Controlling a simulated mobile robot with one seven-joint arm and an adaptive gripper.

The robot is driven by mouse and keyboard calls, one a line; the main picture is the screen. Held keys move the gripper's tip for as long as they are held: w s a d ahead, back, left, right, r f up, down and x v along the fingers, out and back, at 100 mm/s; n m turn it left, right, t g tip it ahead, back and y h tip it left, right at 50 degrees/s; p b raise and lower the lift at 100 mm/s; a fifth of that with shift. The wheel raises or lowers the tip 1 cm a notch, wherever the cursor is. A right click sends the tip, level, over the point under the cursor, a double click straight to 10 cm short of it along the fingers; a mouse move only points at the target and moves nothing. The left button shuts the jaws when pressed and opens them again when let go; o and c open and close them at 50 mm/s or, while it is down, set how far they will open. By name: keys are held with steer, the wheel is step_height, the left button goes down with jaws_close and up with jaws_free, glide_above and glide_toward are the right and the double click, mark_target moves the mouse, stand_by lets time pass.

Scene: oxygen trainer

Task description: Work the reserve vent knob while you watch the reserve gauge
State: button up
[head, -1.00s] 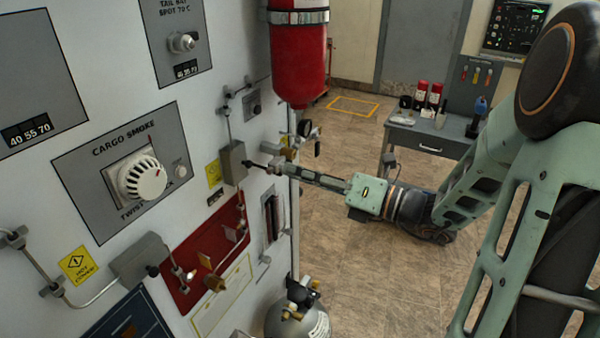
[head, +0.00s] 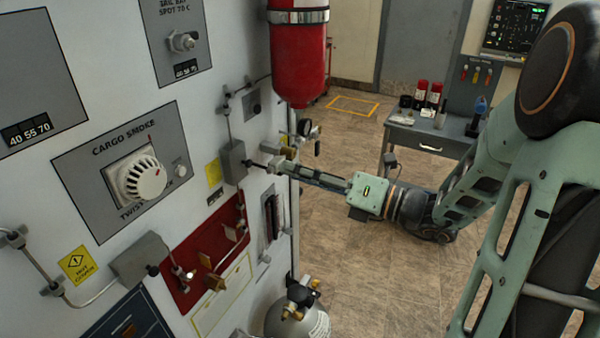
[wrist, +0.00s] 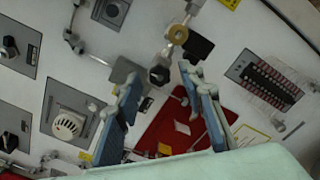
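A small black knob (head: 254,163) sticks out from a grey box (head: 233,161) on the white panel. It also shows in the wrist view (wrist: 159,74), beyond and between my fingertips. I take it as the reserve vent knob, but no label is readable. My gripper (head: 275,165) faces it close to the panel; in the wrist view my gripper (wrist: 160,80) has its two blue fingers spread wide, with nothing held. I cannot tell whether the knob lies between the tips in depth. A round dark gauge (head: 305,127) sits behind, nearly edge-on; its reading is not visible.
A red cylinder (head: 298,55) hangs above my gripper. A red plate (head: 205,262) with brass fittings is below. The cargo smoke unit (head: 140,178) is on the left, and a grey bottle (head: 298,317) stands low. A desk (head: 430,140) is at the back; open floor lies right.

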steer(key=v, duration=1.2)
steer(key=shift+a+f, duration=0.1)
stand_by(0.5)
